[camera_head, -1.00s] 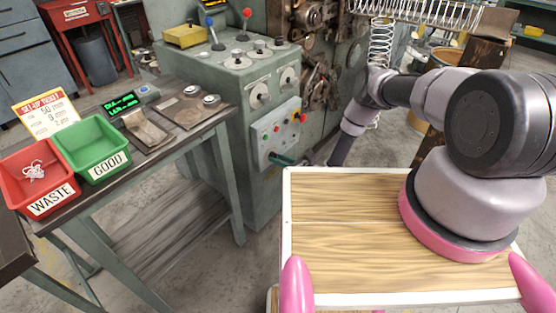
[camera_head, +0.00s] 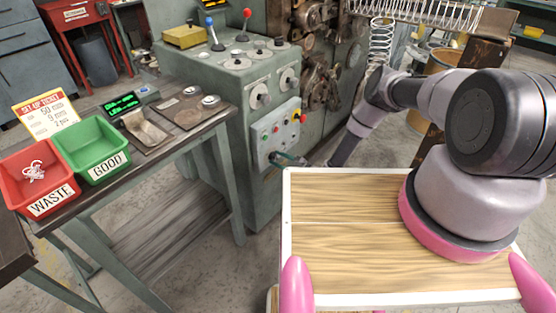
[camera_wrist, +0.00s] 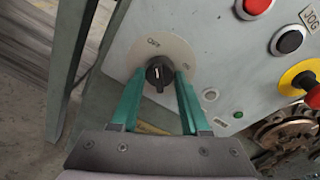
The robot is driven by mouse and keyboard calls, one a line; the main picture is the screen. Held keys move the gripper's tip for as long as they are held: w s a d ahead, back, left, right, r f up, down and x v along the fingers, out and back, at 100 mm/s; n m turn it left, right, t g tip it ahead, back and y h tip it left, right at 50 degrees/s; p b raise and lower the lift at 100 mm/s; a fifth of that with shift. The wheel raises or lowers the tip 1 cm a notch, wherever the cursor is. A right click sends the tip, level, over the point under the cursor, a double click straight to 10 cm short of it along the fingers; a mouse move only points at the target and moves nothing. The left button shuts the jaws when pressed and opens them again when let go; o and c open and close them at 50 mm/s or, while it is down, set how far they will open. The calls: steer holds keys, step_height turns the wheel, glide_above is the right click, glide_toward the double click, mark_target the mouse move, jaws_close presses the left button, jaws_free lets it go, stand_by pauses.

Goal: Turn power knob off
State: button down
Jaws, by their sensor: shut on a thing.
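The power knob (camera_wrist: 158,74) is small and black with a white mark. It sits on a round pale plate (camera_wrist: 181,50) lettered OFF and ON, low on the grey control panel (camera_wrist: 225,60). My gripper (camera_wrist: 160,77) has its teal fingers on both sides of the knob, shut on it in the wrist view. The white mark runs roughly up and down in that view; which end points is too small to tell. In the head view my gripper (camera_head: 287,159) is at the panel's lower edge (camera_head: 275,131), and the knob is hidden there.
Red, black and yellow-ringed red buttons (camera_wrist: 303,78) sit right of the knob. A gear (camera_wrist: 285,130) is at lower right. A bench with a red WASTE bin (camera_head: 15,183) and green GOOD bin (camera_head: 92,140) stands left of the machine.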

steer(key=shift+n, duration=0.5)
steer(key=shift+c, duration=2)
jaws_free()
steer(key=shift+d, duration=0.1)
steer(key=v, duration=1)
steer(key=shift+s+d, duration=0.25)
steer(key=shift+s, duration=0.05)
